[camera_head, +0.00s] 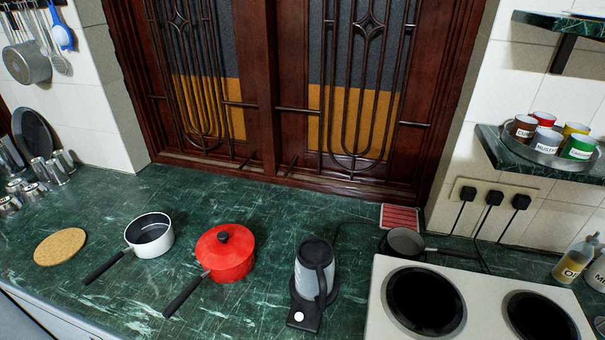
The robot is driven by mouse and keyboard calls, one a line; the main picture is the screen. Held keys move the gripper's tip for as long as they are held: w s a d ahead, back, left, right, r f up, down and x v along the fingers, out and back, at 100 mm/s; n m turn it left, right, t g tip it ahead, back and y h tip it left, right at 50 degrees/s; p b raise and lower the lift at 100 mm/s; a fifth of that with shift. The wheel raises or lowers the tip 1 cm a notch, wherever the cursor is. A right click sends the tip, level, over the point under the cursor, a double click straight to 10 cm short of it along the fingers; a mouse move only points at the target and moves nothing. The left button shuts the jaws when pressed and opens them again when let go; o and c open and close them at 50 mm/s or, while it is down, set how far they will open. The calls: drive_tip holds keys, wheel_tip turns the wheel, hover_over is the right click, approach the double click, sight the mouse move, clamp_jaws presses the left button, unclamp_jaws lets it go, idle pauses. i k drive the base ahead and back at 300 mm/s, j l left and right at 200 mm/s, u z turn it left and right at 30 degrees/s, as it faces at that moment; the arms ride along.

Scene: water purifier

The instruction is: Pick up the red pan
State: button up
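The red pan (227,256) stands upright on the green marble counter (170,193), left of the picture's middle. It has a red lid with a black knob (223,237). Its dark handle (186,295) points toward the front left. My gripper is not in view, so its place relative to the pan and its state are hidden.
A white pan (150,238) stands close left of the red pan, its handle also toward the front left. A kettle (314,275) stands to the right. Further right are a small grey pan (404,243) and a hob (470,303). A cork mat (60,247) lies far left.

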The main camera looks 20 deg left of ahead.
sight(233, 275)
drive_tip(key=j+u, duration=0.45)
drive_tip(key=j, duration=0.25)
drive_tip(key=j+u, duration=0.4)
drive_tip(key=j, duration=0.35)
drive_tip(key=i+j+u, duration=0.15)
drive_tip(key=j+u, duration=0.3)
drive_tip(key=j, duration=0.2)
drive_tip(key=i+l, duration=0.1)
drive_tip(key=l, duration=0.25)
drive_tip(key=i+l, duration=0.1)
drive_tip(key=l, duration=0.25)
